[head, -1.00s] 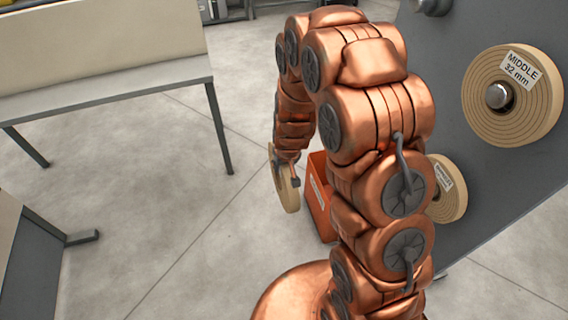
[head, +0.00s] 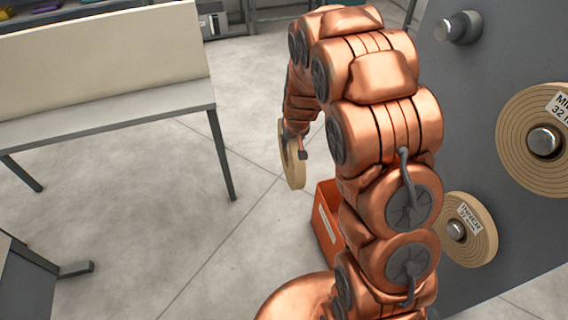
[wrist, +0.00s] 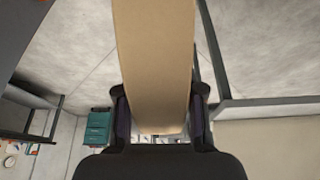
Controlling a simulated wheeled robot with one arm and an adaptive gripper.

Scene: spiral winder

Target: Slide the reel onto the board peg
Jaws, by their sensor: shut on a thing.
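A tan reel (head: 293,165) hangs from my gripper (head: 298,135) in the head view, well to the left of the board. In the wrist view the reel (wrist: 155,60) fills the middle, edge-on, between the two dark fingers of my gripper (wrist: 160,115), which are shut on it. The grey board (head: 455,95) stands at the right. A bare metal peg (head: 458,27) sticks out near its top. A reel labelled as middle, 32 mm (head: 515,145) and a smaller labelled reel (head: 480,225) sit on lower pegs. The held reel's hole is hard to make out.
An orange bin (head: 325,225) stands on the floor below the held reel, partly hidden by my arm. A grey table with a cream panel (head: 110,60) stands at the left. Open floor (head: 215,245) lies between them.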

